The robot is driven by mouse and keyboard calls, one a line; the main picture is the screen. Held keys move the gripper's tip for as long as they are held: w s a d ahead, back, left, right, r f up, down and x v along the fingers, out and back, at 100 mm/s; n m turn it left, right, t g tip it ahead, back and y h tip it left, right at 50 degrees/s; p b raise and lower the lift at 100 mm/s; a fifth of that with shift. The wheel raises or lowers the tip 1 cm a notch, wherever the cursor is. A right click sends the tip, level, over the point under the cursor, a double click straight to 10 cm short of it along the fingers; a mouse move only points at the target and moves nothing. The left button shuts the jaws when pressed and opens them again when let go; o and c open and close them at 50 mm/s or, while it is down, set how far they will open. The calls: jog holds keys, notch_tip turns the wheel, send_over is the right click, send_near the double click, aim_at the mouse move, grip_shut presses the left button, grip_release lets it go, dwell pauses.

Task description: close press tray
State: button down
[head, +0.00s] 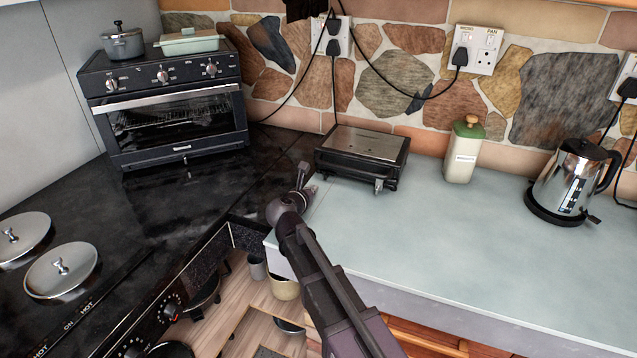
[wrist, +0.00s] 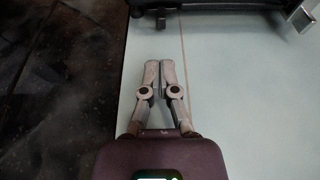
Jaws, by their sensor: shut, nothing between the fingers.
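The press (head: 361,152) is a low black appliance with a flat silver top, standing on the pale counter by the stone wall. A small silver piece (head: 379,185) sticks out low at its front right. I cannot make out a separate tray or how far it is out. In the wrist view the press's dark lower edge (wrist: 225,4) and a silver block (wrist: 302,18) show at the top. My gripper (head: 304,176) is just left of and in front of the press. In the wrist view its fingers (wrist: 160,64) are together, empty, and apart from the press.
A black toaster oven (head: 172,125) stands at the back left on the dark counter (head: 150,205). A green-lidded jar (head: 464,155) and a kettle (head: 570,180) stand right of the press. The pale counter (head: 450,240) is clear in front. Cords hang behind the press.

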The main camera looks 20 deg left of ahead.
jog(key=p+v, duration=0.1)
jog(key=v, duration=0.6)
jog(key=shift+p, duration=0.35)
jog(key=shift+w+r, duration=0.1)
jog(key=shift+r, duration=0.05)
